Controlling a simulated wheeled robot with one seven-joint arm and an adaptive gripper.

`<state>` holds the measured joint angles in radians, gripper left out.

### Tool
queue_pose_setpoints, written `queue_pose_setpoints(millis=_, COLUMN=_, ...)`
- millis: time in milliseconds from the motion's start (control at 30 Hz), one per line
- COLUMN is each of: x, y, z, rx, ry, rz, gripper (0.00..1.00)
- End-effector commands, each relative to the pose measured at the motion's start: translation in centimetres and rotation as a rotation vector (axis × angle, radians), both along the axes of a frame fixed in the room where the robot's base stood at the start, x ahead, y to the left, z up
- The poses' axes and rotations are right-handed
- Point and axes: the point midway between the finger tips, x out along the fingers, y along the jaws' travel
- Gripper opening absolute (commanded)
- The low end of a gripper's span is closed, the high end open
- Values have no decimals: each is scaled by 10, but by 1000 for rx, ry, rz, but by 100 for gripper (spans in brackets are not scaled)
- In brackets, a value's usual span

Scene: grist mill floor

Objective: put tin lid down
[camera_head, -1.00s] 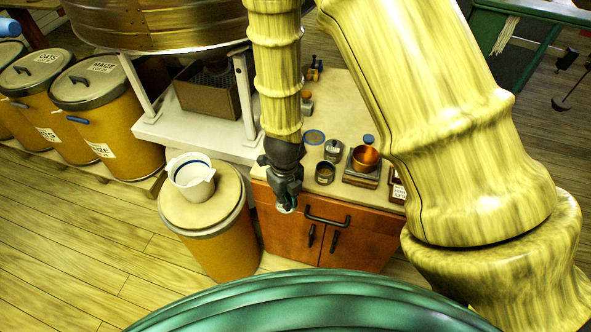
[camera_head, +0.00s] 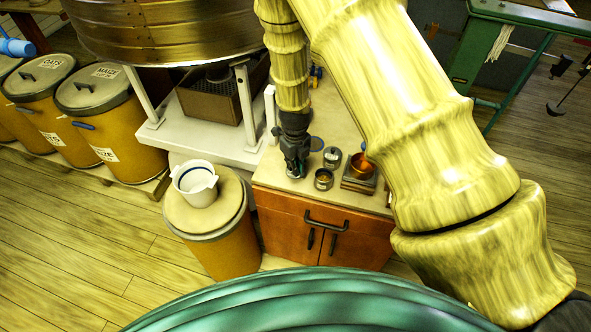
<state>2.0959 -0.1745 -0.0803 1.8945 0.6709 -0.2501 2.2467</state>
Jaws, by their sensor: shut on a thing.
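My gripper (camera_head: 296,174) points down over the left front part of the cabinet's worktop (camera_head: 346,204). It is shut on a small pale, greenish thing at its fingertips, which I take to be the tin lid; the fingers hide most of it. I cannot tell whether it touches the worktop. An open tin (camera_head: 323,179) stands just right of the gripper. A second grey tin (camera_head: 332,157), its top apparently closed, stands behind that. A blue-rimmed disc (camera_head: 316,143) lies on the worktop behind the gripper, partly hidden by it.
A copper bowl (camera_head: 361,166) sits on a scale (camera_head: 358,184) to the right. A white stand (camera_head: 196,137) with a brown box is behind left. My arm hides the worktop's right side.

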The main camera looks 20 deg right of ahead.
Motion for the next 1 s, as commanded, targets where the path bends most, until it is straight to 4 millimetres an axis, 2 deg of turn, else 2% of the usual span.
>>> queue_pose_setpoints(millis=433, x=-1, y=0, z=-32, rx=1, ry=1, rz=0, gripper=0)
queue_pose_setpoints(millis=867, x=-1, y=0, z=-38, rx=0, ry=0, rz=0, gripper=0)
queue_pose_setpoints(millis=900, x=0, y=0, z=-37, rx=0, ry=0, rz=0, gripper=14)
queue_pose_setpoints(millis=1000, x=0, y=0, z=-37, rx=0, ry=0, rz=0, gripper=30)
